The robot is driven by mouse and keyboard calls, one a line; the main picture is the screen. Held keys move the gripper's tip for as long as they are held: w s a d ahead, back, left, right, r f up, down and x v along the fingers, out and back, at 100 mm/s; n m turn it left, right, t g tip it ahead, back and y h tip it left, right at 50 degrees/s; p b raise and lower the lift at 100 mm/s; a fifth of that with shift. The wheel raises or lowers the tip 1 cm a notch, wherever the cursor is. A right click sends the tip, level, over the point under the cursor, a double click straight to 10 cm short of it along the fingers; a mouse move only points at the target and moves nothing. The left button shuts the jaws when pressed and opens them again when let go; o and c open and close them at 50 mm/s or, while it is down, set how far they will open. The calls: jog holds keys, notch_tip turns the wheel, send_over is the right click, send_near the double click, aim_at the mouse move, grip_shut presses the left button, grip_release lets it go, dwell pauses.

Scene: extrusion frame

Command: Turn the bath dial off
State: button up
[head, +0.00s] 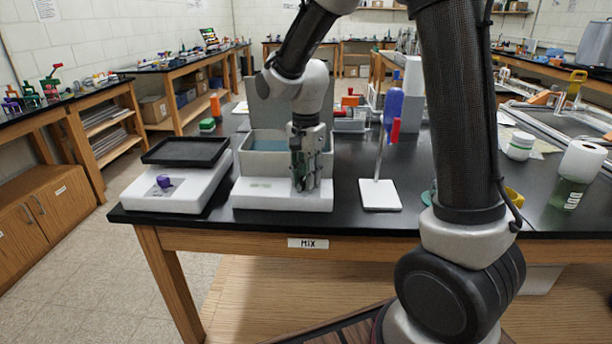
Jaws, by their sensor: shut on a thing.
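The bath (256,201) is a pale grey box with an open tank and water in it, standing near the front edge of the black bench. A small greenish marking shows on the left of its front panel. My gripper (303,186) points down at the right part of that panel, its fingers closed together on the bath dial. The dial itself is hidden behind the fingers, so I cannot see which way it is turned.
To the right, a stand with a white base (380,195) holds a blue and red item. Bare bench lies between.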

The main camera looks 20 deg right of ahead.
jog(key=n, duration=0.5)
jog(key=shift+n, duration=0.3)
jog(key=n, duration=0.5)
jog(key=shift+n, duration=0.3)
jog(key=n, duration=0.5)
jog(key=shift+a, duration=0.1)
jog(key=n, duration=0.5)
jog(key=o, duration=1)
notch_tip(320, 180, up, 12)
jog(key=shift+r, duration=0.1)
